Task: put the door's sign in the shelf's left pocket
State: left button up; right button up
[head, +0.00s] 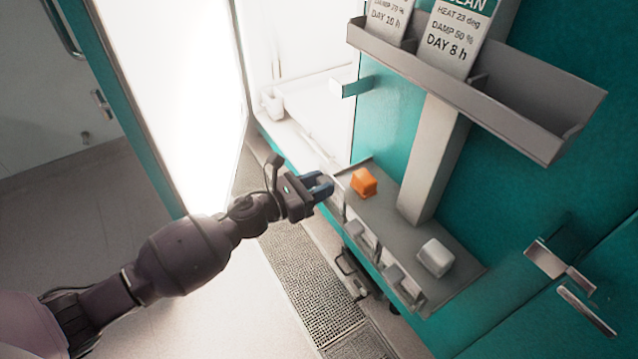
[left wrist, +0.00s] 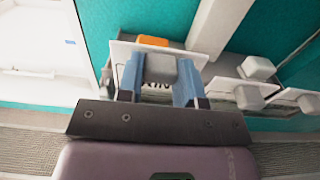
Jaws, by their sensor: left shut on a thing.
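My left gripper (head: 320,186) is at the left front edge of the low grey shelf (head: 385,200). In the left wrist view its blue fingers (left wrist: 160,80) are shut on the grey grip block (left wrist: 160,68) of a white sign. The white sign (left wrist: 122,50) shows behind the fingers, with dark lettering partly hidden. Whether it touches the shelf's edge I cannot tell. Two more white signs with grey blocks, a middle one (head: 361,238) and a right one (head: 400,286), are along the shelf's front. My right gripper is not in view.
An orange block (head: 364,182) and a white block (head: 435,257) are on the low shelf. A grey rack (head: 535,100) above holds two printed cards, one reading DAY 8 h (head: 452,42). A bright open chamber (head: 300,60) is at the left. A grated floor strip (head: 315,285) runs below.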

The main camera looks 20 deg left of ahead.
pick_arm(q)
jog(key=shift+f+b, duration=0.55)
jog(key=shift+f, duration=0.45)
dwell(0.3)
dwell(0.4)
jog(key=o, duration=1)
jog(key=shift+s, duration=0.15)
jog(key=shift+v, duration=3.65)
